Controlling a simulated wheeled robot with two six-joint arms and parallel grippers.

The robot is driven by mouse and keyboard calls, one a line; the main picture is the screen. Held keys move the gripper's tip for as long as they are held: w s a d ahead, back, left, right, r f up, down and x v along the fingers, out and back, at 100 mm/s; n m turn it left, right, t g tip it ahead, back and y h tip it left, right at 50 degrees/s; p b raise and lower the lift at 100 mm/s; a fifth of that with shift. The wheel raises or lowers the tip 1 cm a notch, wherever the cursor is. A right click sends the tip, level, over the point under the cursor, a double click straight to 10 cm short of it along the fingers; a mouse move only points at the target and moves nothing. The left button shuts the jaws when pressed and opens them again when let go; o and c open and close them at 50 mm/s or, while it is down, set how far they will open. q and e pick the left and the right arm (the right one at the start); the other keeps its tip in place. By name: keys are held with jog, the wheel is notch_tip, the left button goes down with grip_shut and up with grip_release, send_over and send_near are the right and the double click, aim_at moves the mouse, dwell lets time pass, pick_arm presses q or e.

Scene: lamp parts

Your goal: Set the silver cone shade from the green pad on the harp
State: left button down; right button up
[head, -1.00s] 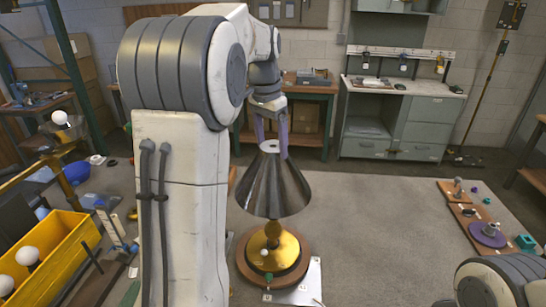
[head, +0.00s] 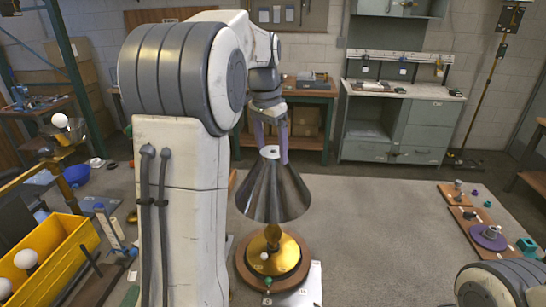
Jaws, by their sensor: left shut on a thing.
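The silver cone shade (head: 273,192) is held upright, wide end down, in the middle of the head view. My left gripper (head: 271,151) is shut on the top of the shade. Below the shade stands the lamp base, a brass dome (head: 273,254) on a round wooden disc (head: 243,262). The shade's rim hides the upper part of the lamp, so the harp does not show. I cannot tell whether the shade touches it. The green pad cannot be made out clearly. My right gripper is out of view; only part of my right arm shows at the lower right.
A yellow bin (head: 62,262) with white bulbs stands at the left. Wooden boards with small parts, including a purple disc (head: 489,237), lie at the right. A white plate (head: 310,287) lies under the lamp base. The grey surface between lamp and boards is clear.

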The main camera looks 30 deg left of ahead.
pick_arm(q)
jog(key=shift+f, duration=0.45)
dwell(1.4)
grip_release()
notch_tip(320, 180, up, 10)
jog(key=s, duration=0.1)
jog(key=shift+a+r, duration=0.15)
jog(key=shift+r, duration=0.05)
dwell(0.4)
jog(key=shift+s, duration=0.1)
jog(key=f, duration=0.7)
jog(key=w+f, duration=0.1)
jog(key=f, duration=0.2)
jog(key=shift+w+f, duration=0.1)
jog(key=shift+f, duration=0.15)
jog(key=shift+r, duration=0.1)
